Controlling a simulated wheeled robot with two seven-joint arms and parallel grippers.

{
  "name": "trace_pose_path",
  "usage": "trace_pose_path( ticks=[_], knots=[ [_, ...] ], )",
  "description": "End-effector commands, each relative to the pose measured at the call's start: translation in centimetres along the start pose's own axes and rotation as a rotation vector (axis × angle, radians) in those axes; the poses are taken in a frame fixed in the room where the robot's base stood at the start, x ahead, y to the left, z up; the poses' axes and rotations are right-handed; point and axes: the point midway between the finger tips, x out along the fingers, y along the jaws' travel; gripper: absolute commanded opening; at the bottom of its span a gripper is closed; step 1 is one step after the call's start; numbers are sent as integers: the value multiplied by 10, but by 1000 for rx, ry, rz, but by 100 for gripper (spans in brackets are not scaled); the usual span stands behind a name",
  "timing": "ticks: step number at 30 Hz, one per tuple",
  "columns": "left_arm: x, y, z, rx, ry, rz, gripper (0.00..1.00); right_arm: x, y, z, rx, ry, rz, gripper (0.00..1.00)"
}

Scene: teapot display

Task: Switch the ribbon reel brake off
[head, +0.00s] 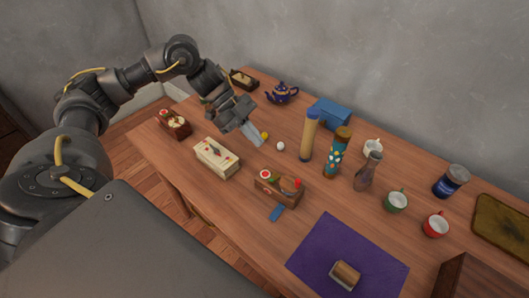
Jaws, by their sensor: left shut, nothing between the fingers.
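A small wooden box (268,196) with a round red-and-green disc and a red knob on top stands at mid table. A short blue strip (276,213) lies at its front, so it looks like the ribbon reel; the brake's setting is too small to tell. My left gripper (257,141) is shut and empty, pointing down over the table behind and left of this box, apart from it. My right gripper is not in view.
A cream box (217,160) and another wooden box (173,126) stand to the left. A yellow ball (264,136) and white ball (281,146) lie near my left gripper. A tan cylinder (309,138), patterned bottle (336,157) and cups stand right. A purple mat (320,245) lies in front.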

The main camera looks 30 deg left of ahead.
Motion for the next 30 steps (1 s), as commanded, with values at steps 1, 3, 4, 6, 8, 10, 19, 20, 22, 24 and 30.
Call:
trace_pose_path(
  ticks=[1,3,4,6,8,10,19,20,22,24,30],
  knots=[
    [-6,-2,1,0,-2,-3,0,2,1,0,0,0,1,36],
    [-13,-3,1,1,-1,-1,0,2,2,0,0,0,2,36],
    [-16,-3,0,1,0,-1,0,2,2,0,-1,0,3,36],
    [-20,-4,0,1,-1,-1,0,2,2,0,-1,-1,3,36],
    [-22,-4,0,0,-1,0,0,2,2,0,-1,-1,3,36],
    [-23,-4,0,0,0,0,0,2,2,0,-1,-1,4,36],
    [-23,-4,0,0,0,1,0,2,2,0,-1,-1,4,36],
    [-23,-4,0,0,0,1,0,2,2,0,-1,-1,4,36],
    [-23,-4,0,0,0,1,0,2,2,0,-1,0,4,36],
    [-23,-4,0,1,0,1,0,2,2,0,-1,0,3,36],
    [-34,-5,-12,1,0,0,0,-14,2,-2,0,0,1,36]
  ],
)
